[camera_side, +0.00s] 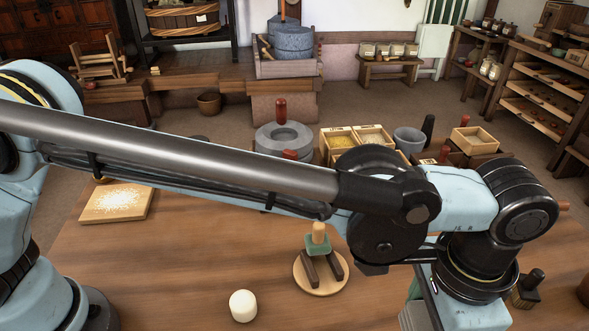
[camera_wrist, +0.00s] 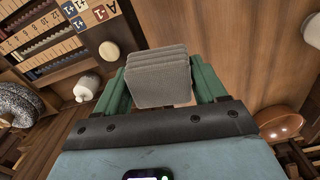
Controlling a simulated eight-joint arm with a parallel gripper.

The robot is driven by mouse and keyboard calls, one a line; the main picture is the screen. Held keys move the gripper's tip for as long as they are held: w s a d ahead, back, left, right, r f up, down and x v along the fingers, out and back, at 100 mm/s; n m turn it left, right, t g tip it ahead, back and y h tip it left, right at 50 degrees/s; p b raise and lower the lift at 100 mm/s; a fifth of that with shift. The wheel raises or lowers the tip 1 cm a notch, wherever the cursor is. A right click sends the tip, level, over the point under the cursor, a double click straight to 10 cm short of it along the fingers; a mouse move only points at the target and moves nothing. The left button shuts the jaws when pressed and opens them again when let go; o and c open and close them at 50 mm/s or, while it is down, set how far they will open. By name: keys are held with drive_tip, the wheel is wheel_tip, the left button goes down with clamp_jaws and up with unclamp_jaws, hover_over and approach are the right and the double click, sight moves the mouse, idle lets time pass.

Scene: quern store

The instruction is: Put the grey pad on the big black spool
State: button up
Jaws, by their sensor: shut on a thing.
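The grey pad (camera_wrist: 158,80) is a ridged grey block. In the wrist view it sits between the two green fingers of my gripper (camera_wrist: 160,82), which is shut on it. In the side view my gripper is at the lower right, mostly cut off or covered by my wrist, and I cannot make out the pad there. I cannot pick out the big black spool for certain in either view. A dark piece with a black knob (camera_side: 533,278) stands right of my wrist, but I cannot tell what it is.
On the wooden table (camera_side: 160,265) stand a white cylinder (camera_side: 243,306) and a round wooden board (camera_side: 320,288) with dark bars and a green block. A floury board (camera_side: 115,203) lies at the left. Behind my arm are a grey ring stone (camera_side: 283,137) and grain boxes (camera_side: 373,136).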

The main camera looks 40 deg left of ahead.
drive_tip(key=w+a+r+n, duration=0.2)
drive_tip(key=w+a+n, duration=0.25)
drive_tip(key=a, duration=0.45)
drive_tip(key=w+a+r+n, duration=0.25)
drive_tip(key=w+a, duration=0.25)
drive_tip(key=a, duration=0.3)
drive_tip(key=w+a+r+n, duration=0.2)
drive_tip(key=w+a+n, duration=0.2)
drive_tip(key=a, duration=0.5)
drive_tip(key=s+a+r+n, duration=0.15)
drive_tip(key=a+n, duration=0.25)
drive_tip(key=a, duration=0.7)
drive_tip(key=s+a+r+n, duration=0.1)
drive_tip(key=a+r+n, duration=0.3)
drive_tip(key=a, duration=0.6)
drive_tip(key=shift+n, duration=0.3)
drive_tip(key=a+f, duration=0.2)
drive_tip(key=a, duration=0.1)
drive_tip(key=w+a+f, duration=0.1)
drive_tip(key=a+f, duration=0.2)
drive_tip(key=a, duration=0.1)
drive_tip(key=w+a+f, duration=0.1)
drive_tip(key=a+f, duration=0.2)
drive_tip(key=a, duration=0.1)
drive_tip(key=shift+w+f, duration=0.1)
drive_tip(key=shift+w, duration=0.05)
drive_tip(key=shift+a+f, duration=0.25)
drive_tip(key=shift+f, duration=1.85)
drive_tip(key=shift+f, duration=0.1)
drive_tip(key=o, duration=1)
